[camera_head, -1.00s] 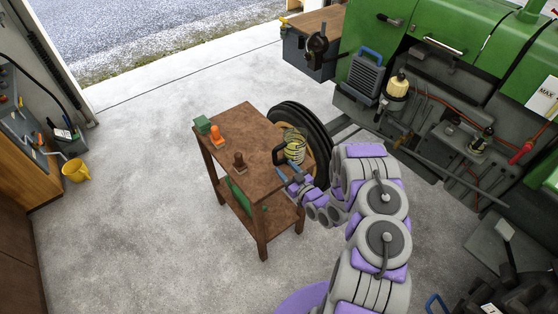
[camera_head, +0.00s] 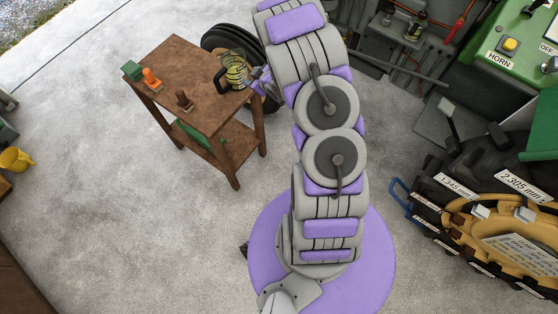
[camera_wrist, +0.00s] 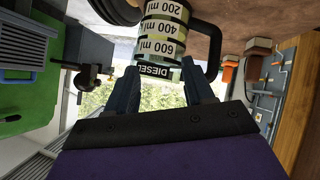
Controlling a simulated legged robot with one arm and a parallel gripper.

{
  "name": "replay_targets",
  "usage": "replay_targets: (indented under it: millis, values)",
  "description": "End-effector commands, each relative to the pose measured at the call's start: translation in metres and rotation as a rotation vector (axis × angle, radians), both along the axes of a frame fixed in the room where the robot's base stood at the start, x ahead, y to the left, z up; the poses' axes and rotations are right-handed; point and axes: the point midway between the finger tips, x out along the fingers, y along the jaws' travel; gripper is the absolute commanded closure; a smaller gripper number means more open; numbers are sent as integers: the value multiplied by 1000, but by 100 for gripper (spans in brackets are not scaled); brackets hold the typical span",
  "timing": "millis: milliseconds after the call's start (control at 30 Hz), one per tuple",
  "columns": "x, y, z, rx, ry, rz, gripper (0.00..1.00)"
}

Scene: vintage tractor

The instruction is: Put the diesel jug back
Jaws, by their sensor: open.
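My gripper (camera_head: 256,82) is just right of the jug in the head view, partly hidden by my arm. In the wrist view my gripper (camera_wrist: 163,88) is open, with one finger on each side of the DIESEL label end. I cannot tell whether the fingers touch the jug.
A green item (camera_head: 132,71), an orange item (camera_head: 152,78) and a brown item (camera_head: 184,100) stand on the table. A black tyre (camera_head: 228,38) is behind it. Green tractor panels (camera_head: 520,55) and a yellow-hubbed wheel (camera_head: 500,225) are at the right. The floor in front is clear.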

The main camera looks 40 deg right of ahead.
Motion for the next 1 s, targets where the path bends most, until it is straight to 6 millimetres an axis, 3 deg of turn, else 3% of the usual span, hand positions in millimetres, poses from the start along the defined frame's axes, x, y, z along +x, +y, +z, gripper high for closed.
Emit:
replay_targets:
  millis: [33, 267, 467, 767, 1000]
  values:
    - [0, -4, 18, -32, 32, -25, 48]
    - [-29, -17, 78, -111, 211, -177, 48]
    - [-74, -8, 131, -120, 358, -310, 48]
    - [-172, 43, 196, -43, 587, -460, 48]
    - [-270, 104, 235, 51, 790, -501, 48]
